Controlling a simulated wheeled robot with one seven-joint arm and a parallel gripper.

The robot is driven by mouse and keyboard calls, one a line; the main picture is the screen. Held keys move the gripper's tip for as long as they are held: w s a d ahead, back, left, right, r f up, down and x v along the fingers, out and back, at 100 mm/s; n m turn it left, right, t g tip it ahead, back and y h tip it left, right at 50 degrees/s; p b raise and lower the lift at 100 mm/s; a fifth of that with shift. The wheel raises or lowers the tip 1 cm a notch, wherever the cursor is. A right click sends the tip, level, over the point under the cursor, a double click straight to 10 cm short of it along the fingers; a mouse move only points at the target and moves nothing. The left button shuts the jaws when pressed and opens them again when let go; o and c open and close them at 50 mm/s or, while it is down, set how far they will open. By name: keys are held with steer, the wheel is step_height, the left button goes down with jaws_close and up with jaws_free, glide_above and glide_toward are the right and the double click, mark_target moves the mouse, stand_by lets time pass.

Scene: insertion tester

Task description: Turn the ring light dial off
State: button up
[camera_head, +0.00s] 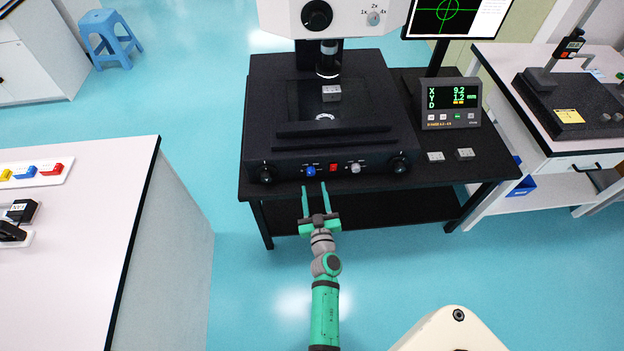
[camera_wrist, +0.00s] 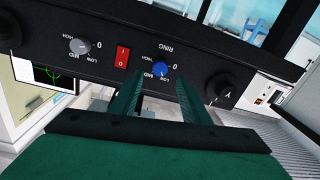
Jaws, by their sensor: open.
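The ring light dial is the blue knob (camera_head: 310,171) on the front panel of the black microscope base. In the wrist view the blue knob (camera_wrist: 159,69) shows beside the word RING, with LOW, MID, HIGH and 0 marks around it; its exact setting is too small to read surely. My gripper (camera_head: 314,186) is open in front of the panel. In the wrist view its two green fingers (camera_wrist: 158,88) point at the panel, one on each side of the blue knob. I cannot tell whether they touch it. Nothing else is between the fingers.
A red switch (camera_head: 333,167) and a grey dial (camera_head: 355,168) sit right of the blue knob. Black side knobs (camera_head: 265,174) flank the panel. The microscope stands on a black table (camera_head: 490,178). A white bench (camera_head: 75,240) stands at the left; the floor between is clear.

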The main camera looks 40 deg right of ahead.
mark_target(311, 174)
steer(key=x, duration=0.4)
steer(key=shift+w+d, duration=0.1)
steer(key=shift+w, duration=0.25)
steer(key=shift+w+d, duration=0.25)
steer(key=shift+d, duration=0.1)
steer(key=shift+a, duration=0.1)
steer(key=c, duration=1.1)
